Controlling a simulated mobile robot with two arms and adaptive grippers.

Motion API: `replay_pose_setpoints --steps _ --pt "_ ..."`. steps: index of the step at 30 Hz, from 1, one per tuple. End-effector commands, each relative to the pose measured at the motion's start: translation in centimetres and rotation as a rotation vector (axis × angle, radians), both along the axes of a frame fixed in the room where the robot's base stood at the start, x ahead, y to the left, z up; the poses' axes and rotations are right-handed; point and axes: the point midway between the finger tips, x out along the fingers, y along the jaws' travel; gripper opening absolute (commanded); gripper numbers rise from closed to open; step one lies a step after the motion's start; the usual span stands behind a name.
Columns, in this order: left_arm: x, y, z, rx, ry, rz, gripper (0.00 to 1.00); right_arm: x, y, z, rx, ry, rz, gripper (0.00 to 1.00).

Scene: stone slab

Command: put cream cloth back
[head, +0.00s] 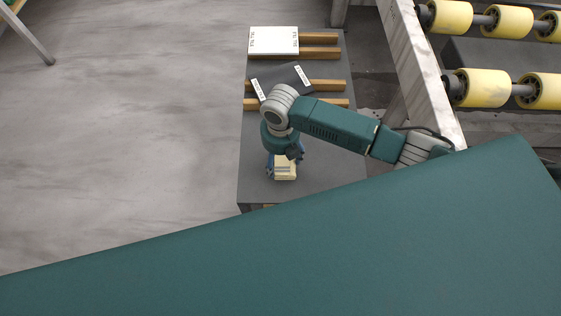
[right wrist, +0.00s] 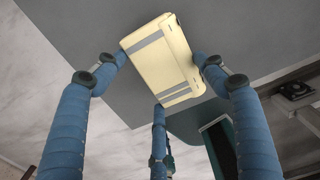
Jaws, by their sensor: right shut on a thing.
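The cream cloth (head: 285,172) is a folded block with grey stripes, near the front end of the dark grey stone slab (head: 254,160). My right gripper (head: 284,162) is over it from above. In the right wrist view, the blue fingers close around the cream cloth (right wrist: 158,52) from several sides and grip it. Whether the cloth touches the slab or hangs just above it, I cannot tell. My left gripper is not in view.
A white labelled tile (head: 273,40) and a dark labelled tile (head: 278,80) lie on wooden battens (head: 325,85) at the slab's far part. A conveyor with yellow rollers (head: 484,88) stands at the right. Open floor (head: 120,130) lies left.

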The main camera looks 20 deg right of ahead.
Motion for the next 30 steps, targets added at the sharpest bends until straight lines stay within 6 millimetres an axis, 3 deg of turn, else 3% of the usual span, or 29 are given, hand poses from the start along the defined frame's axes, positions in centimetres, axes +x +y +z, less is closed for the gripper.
replay_pose_setpoints --steps 3,6,17,18,21,30 --pt "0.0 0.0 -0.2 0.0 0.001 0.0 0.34 0.0 0.0 -2.0 0.0 0.002 -0.001 0.5" --pt "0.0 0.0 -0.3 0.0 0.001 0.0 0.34 0.0 0.0 -2.7 0.0 0.001 0.0 0.5" --pt "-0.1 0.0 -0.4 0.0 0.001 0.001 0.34 0.0 0.0 -3.1 0.0 0.0 0.0 0.5" --pt "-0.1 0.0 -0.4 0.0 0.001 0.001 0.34 0.0 0.0 -3.1 0.0 0.0 0.0 0.72" --pt "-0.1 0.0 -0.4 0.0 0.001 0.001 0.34 0.0 0.0 -3.1 0.0 0.0 0.0 0.89" --pt "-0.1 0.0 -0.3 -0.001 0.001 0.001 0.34 0.0 0.0 -2.9 0.0 0.0 0.0 0.89"
